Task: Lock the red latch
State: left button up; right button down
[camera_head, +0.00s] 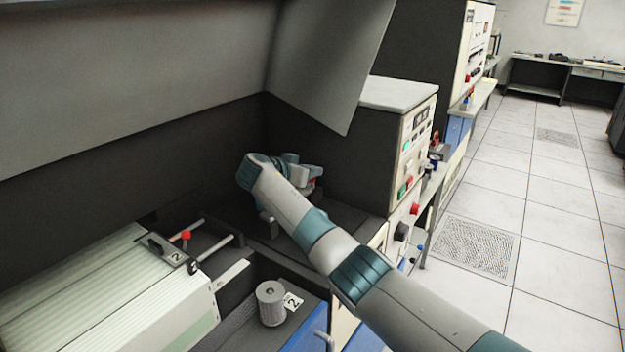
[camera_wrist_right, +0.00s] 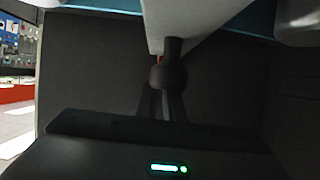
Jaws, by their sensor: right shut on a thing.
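My right gripper (camera_head: 302,178) is in the recess under the raised grey cover, at the end of my right arm, partly hidden by the wrist. A small red part of the latch (camera_head: 312,184) shows beside it. In the right wrist view my dark fingers (camera_wrist_right: 165,104) are shut at a dark round knob (camera_wrist_right: 170,76). A sliver of red (camera_wrist_right: 160,59) shows just behind this knob. Most of the latch is hidden, so its exact position cannot be told. My left gripper is not in view.
A card tray (camera_head: 110,285) with a plate marked 2 and a red ball knob (camera_head: 186,235) lies at left. A grey cylinder (camera_head: 270,303) stands at the front. The raised cover (camera_head: 335,60) hangs above. A control cabinet (camera_head: 415,140) stands right of the recess. The tiled floor is open.

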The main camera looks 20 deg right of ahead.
jog(key=shift+a, duration=0.15)
jog(key=c, duration=2.2)
grip_release()
jog(key=shift+f, duration=0.1)
jog(key=shift+o, duration=0.2)
jog(key=shift+a, duration=0.1)
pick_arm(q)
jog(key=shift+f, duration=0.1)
pick_arm(e)
jog(key=shift+s, duration=0.1)
